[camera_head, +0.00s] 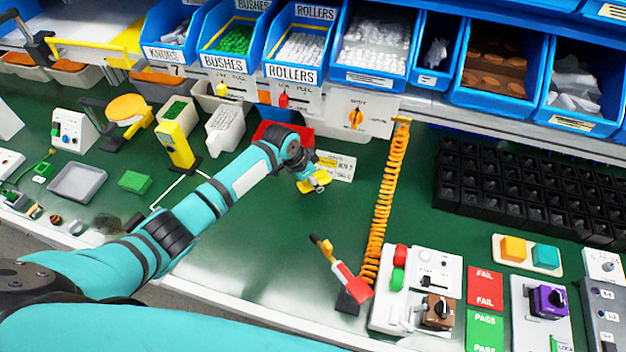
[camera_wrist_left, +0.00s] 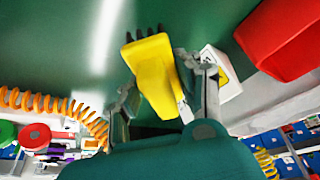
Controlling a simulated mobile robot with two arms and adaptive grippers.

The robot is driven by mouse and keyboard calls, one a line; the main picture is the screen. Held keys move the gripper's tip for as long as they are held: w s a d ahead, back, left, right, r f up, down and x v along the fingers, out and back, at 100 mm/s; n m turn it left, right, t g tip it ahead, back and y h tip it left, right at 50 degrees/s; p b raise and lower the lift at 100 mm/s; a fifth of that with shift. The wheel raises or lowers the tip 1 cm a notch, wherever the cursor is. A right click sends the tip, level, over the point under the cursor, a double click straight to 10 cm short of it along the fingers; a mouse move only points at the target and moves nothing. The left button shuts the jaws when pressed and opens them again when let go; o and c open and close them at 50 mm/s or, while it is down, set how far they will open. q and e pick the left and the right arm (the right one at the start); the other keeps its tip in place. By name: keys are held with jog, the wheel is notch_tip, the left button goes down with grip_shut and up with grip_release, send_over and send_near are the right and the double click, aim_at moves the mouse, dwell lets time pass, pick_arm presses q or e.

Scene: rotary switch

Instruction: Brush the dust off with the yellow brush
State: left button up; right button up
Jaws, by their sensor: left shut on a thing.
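My right gripper is not in view.
An orange coiled cord (camera_head: 385,205) hangs down right of the gripper, near a red-and-white tool (camera_head: 350,282). A red bin (camera_head: 282,132) stands behind the gripper. A black grid rack (camera_head: 530,190) fills the right. The bench centre is mostly clear.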

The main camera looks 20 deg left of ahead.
pick_arm(q)
jog(key=shift+w+r+p, duration=0.2)
jog(key=shift+r+p, duration=0.75)
jog(key=shift+r, duration=0.45)
jog(key=shift+s, duration=0.15)
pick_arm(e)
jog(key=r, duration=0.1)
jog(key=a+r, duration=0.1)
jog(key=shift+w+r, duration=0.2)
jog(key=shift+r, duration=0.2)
